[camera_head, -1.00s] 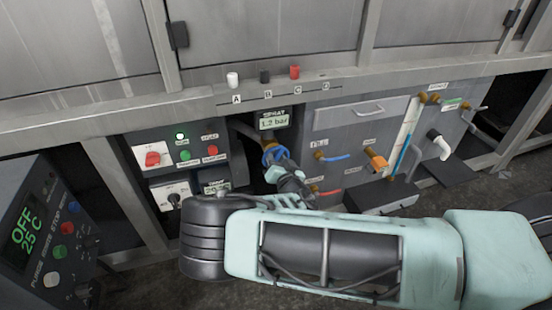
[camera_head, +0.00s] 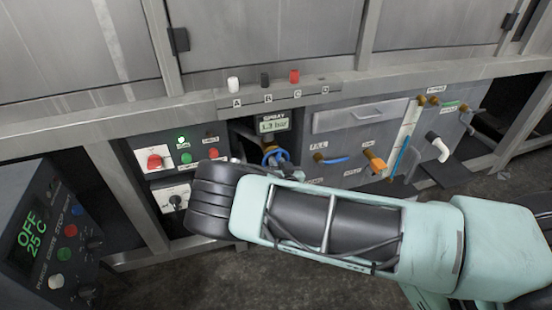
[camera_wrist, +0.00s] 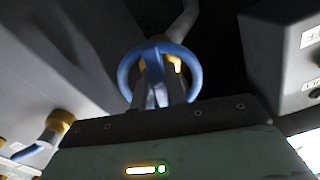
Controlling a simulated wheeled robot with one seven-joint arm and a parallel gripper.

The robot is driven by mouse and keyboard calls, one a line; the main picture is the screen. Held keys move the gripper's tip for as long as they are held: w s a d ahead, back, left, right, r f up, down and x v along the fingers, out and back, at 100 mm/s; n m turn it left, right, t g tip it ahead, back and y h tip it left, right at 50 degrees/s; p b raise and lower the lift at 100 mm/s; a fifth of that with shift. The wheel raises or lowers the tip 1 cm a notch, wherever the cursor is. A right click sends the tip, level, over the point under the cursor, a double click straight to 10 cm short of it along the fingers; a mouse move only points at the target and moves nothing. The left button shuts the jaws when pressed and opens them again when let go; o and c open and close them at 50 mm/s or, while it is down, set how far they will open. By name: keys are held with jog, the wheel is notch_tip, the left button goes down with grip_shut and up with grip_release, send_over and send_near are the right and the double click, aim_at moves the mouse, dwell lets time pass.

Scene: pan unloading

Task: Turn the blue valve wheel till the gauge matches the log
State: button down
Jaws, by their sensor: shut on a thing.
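The blue valve wheel (camera_head: 272,153) is below the spray gauge, its lower part hidden behind my arm. In the wrist view the wheel (camera_wrist: 127,78) shows as a blue ring with a spoke in front of my gripper (camera_wrist: 163,92). My gripper is shut on the wheel, its fingers at the ring's middle and lower part. In the head view my arm covers most of the gripper. The gauge (camera_head: 273,126) is a small display labelled SPRAY that seems to read 1.3 bar. I cannot make out a log in these views.
A switch panel (camera_head: 200,140) with a red knob and lit green lamp is left of the wheel. Brass taps with blue and orange handles (camera_head: 374,160) are at right. A dark control box (camera_head: 45,235) reading OFF 25 C stands at lower left. A ledge (camera_head: 280,97) runs above.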

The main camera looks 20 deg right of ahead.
jog(key=shift+w+r+n, duration=0.1)
jog(key=shift+r+n, duration=0.05)
jog(key=shift+n, duration=1.85)
jog(key=c, duration=1.4)
grip_release()
jog(key=shift+a, duration=0.3)
jog(key=shift+d, duration=0.2)
